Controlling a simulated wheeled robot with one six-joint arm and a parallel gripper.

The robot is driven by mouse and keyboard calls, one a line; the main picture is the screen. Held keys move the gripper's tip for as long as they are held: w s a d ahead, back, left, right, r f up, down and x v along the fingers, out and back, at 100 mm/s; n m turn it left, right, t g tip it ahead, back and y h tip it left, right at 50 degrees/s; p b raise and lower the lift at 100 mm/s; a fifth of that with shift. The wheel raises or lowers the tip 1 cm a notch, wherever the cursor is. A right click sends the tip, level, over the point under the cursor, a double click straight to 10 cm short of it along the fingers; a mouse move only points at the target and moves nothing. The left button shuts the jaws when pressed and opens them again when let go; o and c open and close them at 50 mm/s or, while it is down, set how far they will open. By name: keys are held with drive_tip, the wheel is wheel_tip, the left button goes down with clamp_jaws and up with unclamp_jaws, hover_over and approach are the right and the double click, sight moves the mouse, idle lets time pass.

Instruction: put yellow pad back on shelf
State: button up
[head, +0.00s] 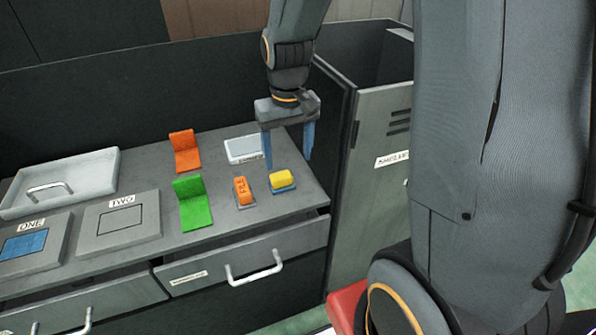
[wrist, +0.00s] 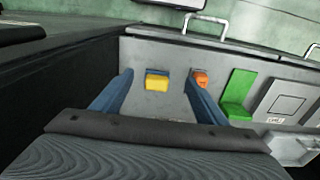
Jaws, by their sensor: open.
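The yellow pad (head: 281,177) sits on a blue base on the grey counter, near its right front corner. It also shows in the wrist view (wrist: 157,83), between and beyond my fingers. My gripper (head: 288,163) is open and empty, pointing down over the counter just behind the pad in the head view. In the wrist view my two blue fingers (wrist: 160,85) stand apart on either side of the pad, not touching it.
An orange block (head: 242,191) on a grey base stands just left of the pad. A green bracket (head: 193,202), an orange bracket (head: 186,152) and a white labelled tray (head: 243,149) are close by. A grey cabinet (head: 375,190) rises at the right. Drawers with handles (head: 253,268) lie below the counter.

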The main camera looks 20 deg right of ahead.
drive_tip(key=s, duration=1)
drive_tip(key=shift+s+r+t, duration=0.15)
drive_tip(key=shift+s+t, duration=0.15)
drive_tip(key=shift+t, duration=0.1)
idle(0.4)
